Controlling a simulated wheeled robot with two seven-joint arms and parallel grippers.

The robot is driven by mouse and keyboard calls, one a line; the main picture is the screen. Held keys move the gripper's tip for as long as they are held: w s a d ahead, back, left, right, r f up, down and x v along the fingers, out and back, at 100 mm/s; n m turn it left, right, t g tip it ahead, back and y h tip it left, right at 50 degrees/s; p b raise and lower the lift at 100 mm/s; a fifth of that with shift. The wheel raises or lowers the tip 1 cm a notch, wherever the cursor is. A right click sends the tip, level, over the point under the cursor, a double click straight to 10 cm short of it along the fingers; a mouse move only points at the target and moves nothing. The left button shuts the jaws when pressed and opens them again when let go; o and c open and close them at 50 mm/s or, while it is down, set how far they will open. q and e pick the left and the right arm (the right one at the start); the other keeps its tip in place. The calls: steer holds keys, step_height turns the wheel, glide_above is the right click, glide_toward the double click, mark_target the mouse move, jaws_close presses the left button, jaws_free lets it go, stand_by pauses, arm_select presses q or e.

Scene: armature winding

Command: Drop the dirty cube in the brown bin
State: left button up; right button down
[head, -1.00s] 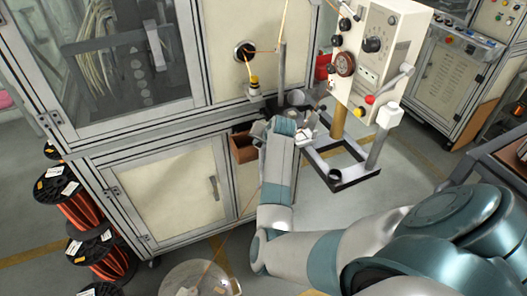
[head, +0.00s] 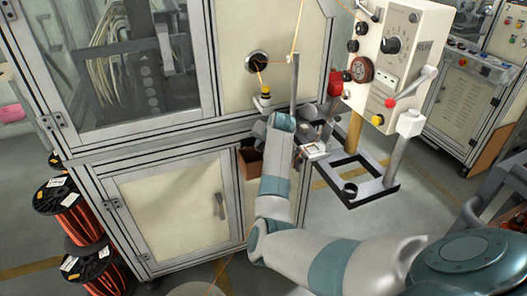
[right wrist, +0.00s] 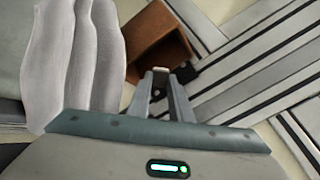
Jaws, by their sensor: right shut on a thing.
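The brown bin (head: 250,162) is against the front of the pale cabinet, partly hidden by my right arm in the head view. In the right wrist view the bin (right wrist: 150,36) shows its open inside just beyond my fingertips. My right gripper (right wrist: 160,84) is shut on a small pale piece, which I take for the dirty cube (right wrist: 160,71). The cube shows between the fingertips and overlaps the near part of the bin in that view; its height above the bin is unclear. My left gripper is out of view.
A metal stand (head: 378,196) with an open frame is right of my right forearm, below a control box (head: 398,60) with knobs. A wire guide (head: 264,92) juts from the cabinet above my wrist. Wire spools (head: 70,215) stand at left.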

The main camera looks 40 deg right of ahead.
steer(key=c, duration=1.5)
jaws_free()
steer(key=shift+c, duration=0.2)
steer(key=shift+r, duration=0.1)
steer(key=b+v, duration=0.3)
steer(key=v, duration=1.4)
